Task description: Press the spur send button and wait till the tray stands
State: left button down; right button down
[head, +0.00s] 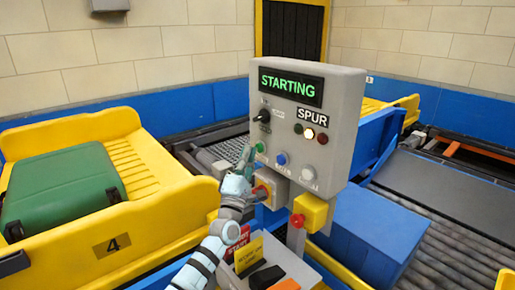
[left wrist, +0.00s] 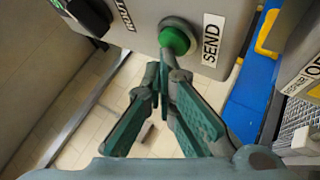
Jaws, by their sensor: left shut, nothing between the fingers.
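The grey control box (head: 345,95) has a display (head: 290,87) reading STARTING in green and a SPUR label (head: 313,117). The green send button (head: 260,147) is on its front; it also shows in the left wrist view (left wrist: 176,40) beside a SEND label (left wrist: 211,40). My left gripper (head: 250,153) is shut and empty, its fingertips at the button's edge; I cannot tell whether they touch it. Of the lamps under SPUR, the middle one (head: 309,133) glows. A yellow tray (head: 155,225) marked 4 holds a green suitcase (head: 60,190) at the left. My right gripper is not in view.
A blue button (head: 281,158), a white button (head: 308,173), a black selector knob (head: 263,116) and a red stop knob (head: 262,192) are close to my left gripper. A blue box (head: 365,235) stands below right. Roller conveyor (head: 440,225) runs at the right.

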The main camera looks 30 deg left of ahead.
pick_arm(q)
jog(key=shift+s+a+p, duration=0.15)
jog(key=shift+s+p, duration=0.15)
jog(key=shift+s, duration=0.25)
